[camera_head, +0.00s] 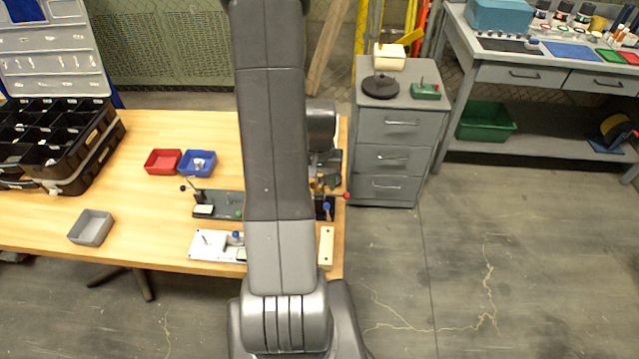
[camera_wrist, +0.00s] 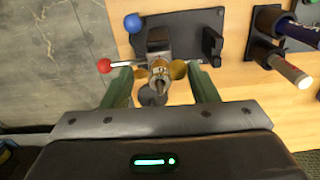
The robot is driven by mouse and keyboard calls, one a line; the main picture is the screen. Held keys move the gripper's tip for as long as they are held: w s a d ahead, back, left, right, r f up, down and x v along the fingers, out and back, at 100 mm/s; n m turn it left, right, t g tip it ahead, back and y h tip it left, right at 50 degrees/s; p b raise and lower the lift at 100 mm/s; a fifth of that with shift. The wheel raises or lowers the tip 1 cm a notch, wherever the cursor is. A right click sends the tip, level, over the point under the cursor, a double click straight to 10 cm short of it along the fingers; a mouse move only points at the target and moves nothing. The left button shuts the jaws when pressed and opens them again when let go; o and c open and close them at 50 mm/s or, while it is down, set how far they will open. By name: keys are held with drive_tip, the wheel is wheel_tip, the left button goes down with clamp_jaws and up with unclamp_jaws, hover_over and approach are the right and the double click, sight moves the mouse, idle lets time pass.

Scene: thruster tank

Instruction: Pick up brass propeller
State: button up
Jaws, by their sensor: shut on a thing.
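The brass propeller (camera_wrist: 178,71) shows in the wrist view between the two green fingers of my gripper (camera_wrist: 158,70). My gripper is shut on it. A grey metal shaft or clamp part stands in front of the propeller and hides part of it. A dark fixture with a red ball knob (camera_wrist: 104,66) and a blue ball knob (camera_wrist: 132,23) is right behind and beside the propeller. I cannot tell whether the propeller touches the fixture. In the head view, my arm hides most of the gripper and propeller. The fixture's red knob (camera_head: 347,195) shows at the bench's right edge.
On the wooden bench (camera_head: 150,220) are a red bin (camera_head: 163,161), a blue bin (camera_head: 197,169), a grey tray (camera_head: 91,228) and a black organizer (camera_head: 62,150). A dark holder with cylindrical items (camera_wrist: 290,68) is right of the gripper. A grey cabinet (camera_head: 400,115) stands right of the bench.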

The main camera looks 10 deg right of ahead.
wheel_tip(320, 180, up, 10)
drive_tip(key=shift+b, duration=0.45)
idle(0.5)
